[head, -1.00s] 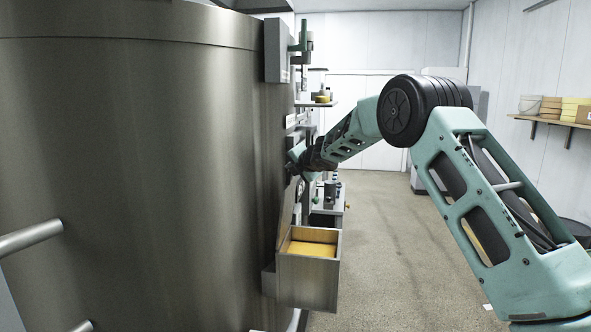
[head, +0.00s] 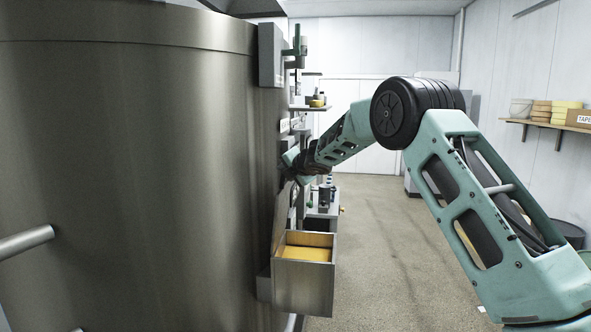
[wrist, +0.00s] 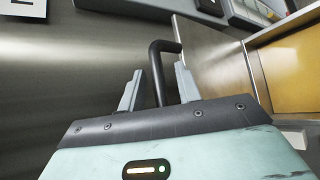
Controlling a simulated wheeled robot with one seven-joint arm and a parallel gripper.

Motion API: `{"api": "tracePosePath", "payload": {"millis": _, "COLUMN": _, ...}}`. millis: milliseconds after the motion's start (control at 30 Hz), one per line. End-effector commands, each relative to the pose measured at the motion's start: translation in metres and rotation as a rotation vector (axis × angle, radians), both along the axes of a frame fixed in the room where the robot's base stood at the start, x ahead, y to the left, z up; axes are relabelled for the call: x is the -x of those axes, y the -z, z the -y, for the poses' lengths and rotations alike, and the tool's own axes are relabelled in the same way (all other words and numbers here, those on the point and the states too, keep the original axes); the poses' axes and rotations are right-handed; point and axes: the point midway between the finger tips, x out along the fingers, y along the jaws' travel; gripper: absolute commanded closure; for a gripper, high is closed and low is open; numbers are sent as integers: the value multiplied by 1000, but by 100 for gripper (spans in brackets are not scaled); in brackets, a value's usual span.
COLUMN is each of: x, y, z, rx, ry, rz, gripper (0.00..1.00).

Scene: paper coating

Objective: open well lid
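A metal box (head: 303,283) with a yellow inside is fixed low on the side of the big steel vessel, its top open. A flat metal panel (wrist: 212,62), apparently the well lid, stands raised at the box's edge in the wrist view. The box's yellow inside (wrist: 292,67) shows to its right. A black bent handle (wrist: 157,75) rises between the two grey fingers of my gripper (wrist: 158,70). The fingers are apart, with visible gaps on both sides of the handle. In the head view my gripper (head: 291,165) is near the vessel wall, above the box; its fingers are unclear there.
The steel vessel (head: 130,170) fills the left side, with a tubular rail (head: 25,242) in front. A grey wall box (head: 271,55) and small shelf (head: 310,107) are above my gripper. A wall shelf (head: 548,123) holds goods at right. The floor (head: 375,255) beyond the box is clear.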

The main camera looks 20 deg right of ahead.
Motion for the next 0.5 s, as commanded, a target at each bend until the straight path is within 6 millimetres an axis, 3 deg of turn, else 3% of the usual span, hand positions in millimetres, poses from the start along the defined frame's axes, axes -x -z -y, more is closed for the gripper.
{"api": "tracePosePath", "payload": {"millis": 167, "x": 20, "y": -6, "z": 2, "rx": 1, "ry": 1, "rz": 2, "gripper": 66}}
{"api": "tracePosePath", "payload": {"millis": 500, "x": 83, "y": -37, "z": 7, "rx": 0, "ry": -1, "rz": 5, "gripper": 66}}
